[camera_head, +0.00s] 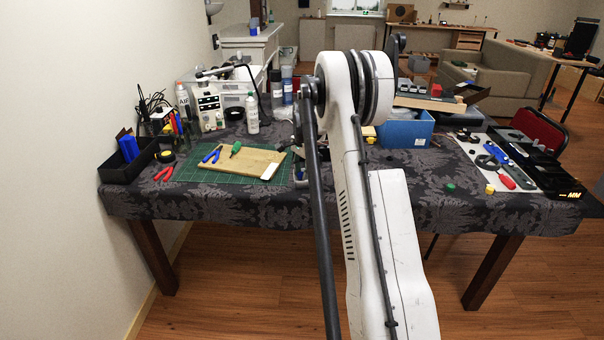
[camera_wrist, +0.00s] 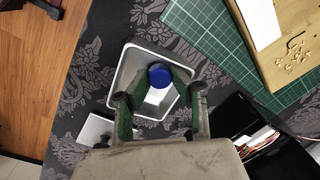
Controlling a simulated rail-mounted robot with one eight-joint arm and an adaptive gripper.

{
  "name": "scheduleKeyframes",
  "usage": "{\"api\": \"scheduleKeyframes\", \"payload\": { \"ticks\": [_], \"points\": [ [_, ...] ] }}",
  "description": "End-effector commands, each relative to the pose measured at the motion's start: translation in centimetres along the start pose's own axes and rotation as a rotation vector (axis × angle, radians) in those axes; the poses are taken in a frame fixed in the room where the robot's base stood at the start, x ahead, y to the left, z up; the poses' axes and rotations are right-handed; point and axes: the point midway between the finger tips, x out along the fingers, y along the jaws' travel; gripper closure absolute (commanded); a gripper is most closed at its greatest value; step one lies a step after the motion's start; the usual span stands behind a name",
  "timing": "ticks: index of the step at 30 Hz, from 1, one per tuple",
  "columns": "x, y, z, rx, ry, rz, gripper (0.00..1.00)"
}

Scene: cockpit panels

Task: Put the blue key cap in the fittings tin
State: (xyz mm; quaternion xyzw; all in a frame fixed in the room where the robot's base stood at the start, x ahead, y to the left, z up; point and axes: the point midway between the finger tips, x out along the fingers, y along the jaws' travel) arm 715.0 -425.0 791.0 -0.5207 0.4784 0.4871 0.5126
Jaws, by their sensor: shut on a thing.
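The blue key cap (camera_wrist: 159,75) is a round, deep-blue piece between my fingertips in the wrist view. My gripper (camera_wrist: 160,88) is shut on it. Behind the cap, in line with it, is the fittings tin (camera_wrist: 122,76), a square pale metal tin open at the top on the patterned cloth. The cap shows inside the outline of the tin's rim; how high it is above the tin's floor I cannot tell. In the head view my arm hides the cap and most of the area around my gripper.
A green cutting mat (camera_wrist: 205,48) with a wooden board (camera_wrist: 285,60) lies beside the tin. A pale flat piece (camera_wrist: 95,130) and a black case with wires (camera_wrist: 245,118) are close by. A blue box (camera_head: 405,133) stands right of my arm in the head view.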

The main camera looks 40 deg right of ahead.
Motion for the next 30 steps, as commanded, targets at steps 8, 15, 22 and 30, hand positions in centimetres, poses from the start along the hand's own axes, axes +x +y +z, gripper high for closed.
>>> {"api": "scheduleKeyframes", "payload": {
  "ticks": [8,15,22,30],
  "points": [
    [-0.03,0.01,0.09,-0.001,0.000,0.000,1.00],
    [-0.18,0.25,0.36,-0.001,0.000,0.001,1.00],
    [-0.32,0.47,0.63,-0.001,0.000,0.001,1.00],
    [-0.36,0.54,0.70,-0.001,0.000,0.001,1.00]
  ]
}}
